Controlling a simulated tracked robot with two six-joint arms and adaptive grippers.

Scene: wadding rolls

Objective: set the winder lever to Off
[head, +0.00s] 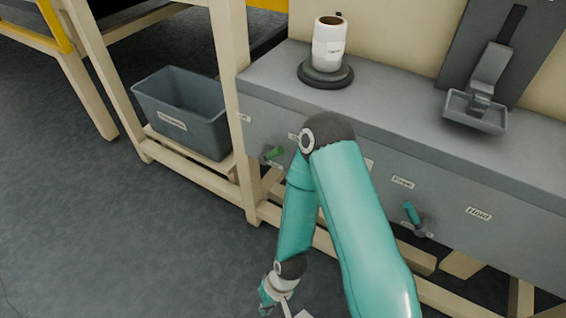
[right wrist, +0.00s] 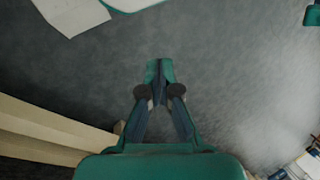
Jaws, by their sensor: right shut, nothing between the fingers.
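A green-handled lever (head: 274,153) is on the front of the grey machine bench (head: 270,88), below the white roll (head: 327,45); its handle points right and slightly up. A teal-handled lever (head: 411,212) is farther right on the same front, its handle tilted up and a little left, between labels that seem to read Feed and Hold. I cannot tell which lever is the winder's; no Off label is readable. My right gripper (head: 268,301) is low at the bottom of the head view, away from both levers. In the right wrist view its fingers (right wrist: 159,72) are shut and empty, over floor.
My right arm covers part of the bench front between the levers. A grey bin (head: 180,110) stands on a wooden shelf at the left. A tilted metal tray (head: 475,112) hangs on a dark upright panel at the right. The floor (head: 90,210) at the left is clear.

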